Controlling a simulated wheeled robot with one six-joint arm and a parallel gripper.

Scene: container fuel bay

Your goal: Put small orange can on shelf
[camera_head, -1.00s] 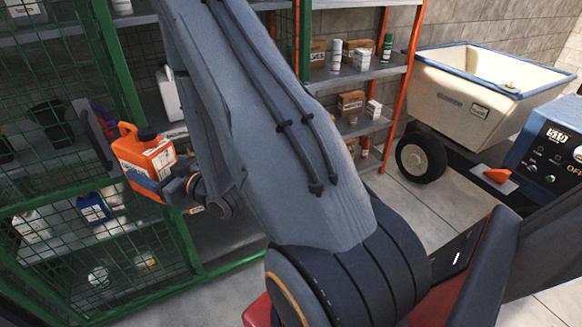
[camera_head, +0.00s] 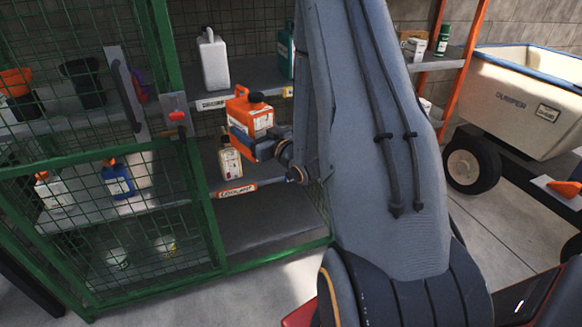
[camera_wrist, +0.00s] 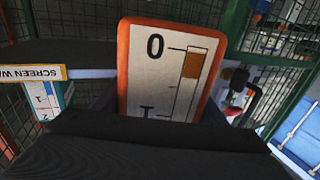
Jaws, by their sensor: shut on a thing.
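The small orange can (camera_head: 250,119), with a white label and dark cap, is held upright in my gripper (camera_head: 256,147) in the head view. Its gauge label (camera_wrist: 168,72) fills the middle of the wrist view. The gripper is shut on the can; its fingertips are mostly hidden. The can is in front of the open part of the shelving. The upper shelf (camera_head: 258,78) is behind it, and a lower shelf with a COOLANT label (camera_head: 236,189) is below it. I cannot tell how deep the can is over the shelf.
A white jug (camera_head: 214,62) and a teal jug (camera_head: 286,52) stand on the upper shelf. A small cream bottle (camera_head: 230,158) stands just below the can. A green mesh panel (camera_head: 110,215) with a latch (camera_head: 175,114) is to the left. A dumper (camera_head: 530,98) stands at right.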

